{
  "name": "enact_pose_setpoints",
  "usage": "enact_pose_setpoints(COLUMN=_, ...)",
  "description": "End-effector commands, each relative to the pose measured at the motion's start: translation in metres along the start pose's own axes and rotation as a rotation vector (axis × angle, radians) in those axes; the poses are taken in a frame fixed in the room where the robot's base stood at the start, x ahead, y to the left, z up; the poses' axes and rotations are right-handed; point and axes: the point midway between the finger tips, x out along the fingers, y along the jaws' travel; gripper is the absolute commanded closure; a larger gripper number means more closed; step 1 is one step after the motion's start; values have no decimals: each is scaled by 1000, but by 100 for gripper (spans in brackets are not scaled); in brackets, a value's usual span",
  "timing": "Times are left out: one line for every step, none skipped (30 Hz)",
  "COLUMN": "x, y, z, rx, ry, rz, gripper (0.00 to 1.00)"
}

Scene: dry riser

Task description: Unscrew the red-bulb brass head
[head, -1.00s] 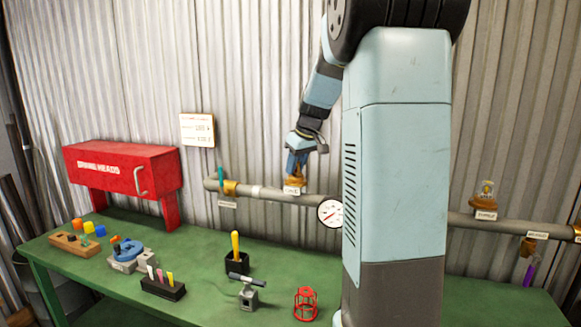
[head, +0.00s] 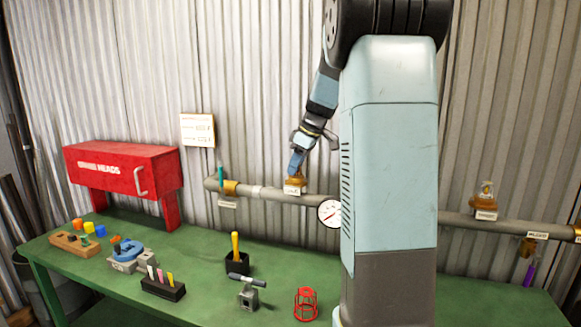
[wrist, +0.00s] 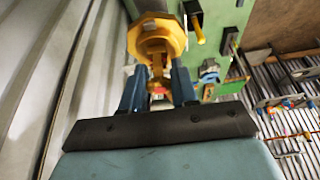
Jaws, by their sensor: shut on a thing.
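The brass head (head: 296,181) stands on top of the grey pipe, above a small white label. In the wrist view the same brass head (wrist: 157,42) shows as a yellow-gold fitting on the pipe. My gripper (head: 296,165) reaches down to it from above; in the wrist view its two blue fingers (wrist: 158,88) are shut on the head's narrow end, one on each side. A second brass head (head: 486,203) with a clear-looking bulb stands on the pipe at the right.
The grey pipe (head: 265,193) runs along the corrugated wall, with a round gauge (head: 329,213) close to the right. The green bench (head: 200,262) below holds a red box (head: 122,168), a blue vise (head: 127,252), a black holder (head: 237,262) and a red cage (head: 305,303).

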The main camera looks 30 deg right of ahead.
Motion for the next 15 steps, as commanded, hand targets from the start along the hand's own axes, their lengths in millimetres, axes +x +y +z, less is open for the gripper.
enact_pose_setpoints(x=0, y=1, z=1, rx=-37, ry=-1, rz=-18, gripper=100)
enact_pose_setpoints(x=0, y=1, z=1, rx=-61, ry=0, rz=-27, gripper=100)
enact_pose_setpoints(x=0, y=1, z=1, rx=-90, ry=0, rz=-40, gripper=100)
enact_pose_setpoints(x=0, y=1, z=1, rx=-110, ry=0, rz=-47, gripper=100)
enact_pose_setpoints(x=0, y=1, z=0, rx=-128, ry=0, rz=-54, gripper=100)
enact_pose_setpoints(x=0, y=0, z=0, rx=-144, ry=-1, rz=-62, gripper=100)
enact_pose_setpoints(x=0, y=0, z=0, rx=-154, ry=0, rz=-65, gripper=100)
enact_pose_setpoints(x=0, y=0, z=0, rx=-160, ry=0, rz=-68, gripper=100)
enact_pose_setpoints(x=0, y=0, z=0, rx=-164, ry=0, rz=-69, gripper=100)
enact_pose_setpoints(x=0, y=0, z=0, rx=-165, ry=0, rz=-70, gripper=100)
enact_pose_setpoints(x=0, y=0, z=0, rx=-165, ry=0, rz=-69, gripper=100)
enact_pose_setpoints(x=0, y=0, z=0, rx=-164, ry=0, rz=-69, gripper=100)
enact_pose_setpoints(x=0, y=0, z=0, rx=-164, ry=0, rz=-69, gripper=100)
enact_pose_setpoints(x=0, y=0, z=0, rx=-164, ry=0, rz=-69, gripper=100)
enact_pose_setpoints(x=0, y=0, z=0, rx=-164, ry=0, rz=-69, gripper=100)
